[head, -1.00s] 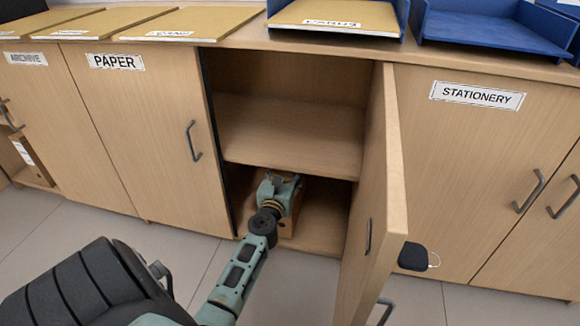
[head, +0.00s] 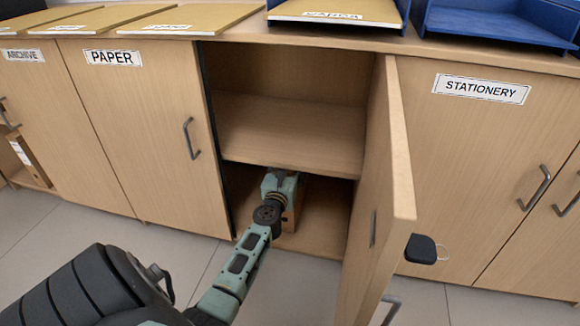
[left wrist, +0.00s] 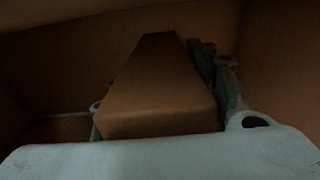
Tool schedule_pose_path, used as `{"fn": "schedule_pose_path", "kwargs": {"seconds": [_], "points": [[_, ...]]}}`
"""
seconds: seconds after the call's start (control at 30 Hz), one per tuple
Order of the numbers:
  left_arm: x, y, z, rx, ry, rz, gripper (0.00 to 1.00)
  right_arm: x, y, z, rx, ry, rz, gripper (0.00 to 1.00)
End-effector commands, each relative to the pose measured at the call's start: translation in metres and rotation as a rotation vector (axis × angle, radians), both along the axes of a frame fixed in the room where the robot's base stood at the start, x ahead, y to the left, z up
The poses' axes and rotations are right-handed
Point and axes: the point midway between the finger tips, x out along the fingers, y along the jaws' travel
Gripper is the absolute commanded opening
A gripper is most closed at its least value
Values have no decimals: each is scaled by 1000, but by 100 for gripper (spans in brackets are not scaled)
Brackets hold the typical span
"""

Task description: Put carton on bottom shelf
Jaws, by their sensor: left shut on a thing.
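The brown carton (left wrist: 157,95) fills the middle of the dim left wrist view, between the fingers of my left gripper (left wrist: 160,105). The gripper is shut on it. In the head view, the left gripper (head: 284,188) reaches into the open cupboard's lower compartment, and only a strip of the carton (head: 290,218) shows beside it. The bottom shelf (head: 318,232) lies under the carton; I cannot tell whether they touch. My right gripper is not in view.
The middle shelf (head: 290,135) is empty, just above my left gripper. The open door (head: 380,190) stands to the right of the opening. The closed PAPER door (head: 150,130) is on the left and the STATIONERY door (head: 470,170) on the right. Trays and folders lie on top.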

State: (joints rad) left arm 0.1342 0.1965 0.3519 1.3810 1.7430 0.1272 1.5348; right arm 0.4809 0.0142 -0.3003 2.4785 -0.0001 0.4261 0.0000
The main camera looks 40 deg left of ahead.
Motion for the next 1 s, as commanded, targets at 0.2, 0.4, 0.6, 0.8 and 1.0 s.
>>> {"fn": "schedule_pose_path", "kwargs": {"seconds": [0.2,0.4,0.6,0.8,1.0], "points": [[1,1,2,3,-6,0,0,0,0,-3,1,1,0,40],[0,0,-1,1,0,0,67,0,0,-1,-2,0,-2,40],[0,0,-1,1,0,0,75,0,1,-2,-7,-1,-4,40],[0,0,-1,0,0,0,75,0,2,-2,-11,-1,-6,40],[-15,-9,0,-2,2,-1,75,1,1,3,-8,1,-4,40]]}}
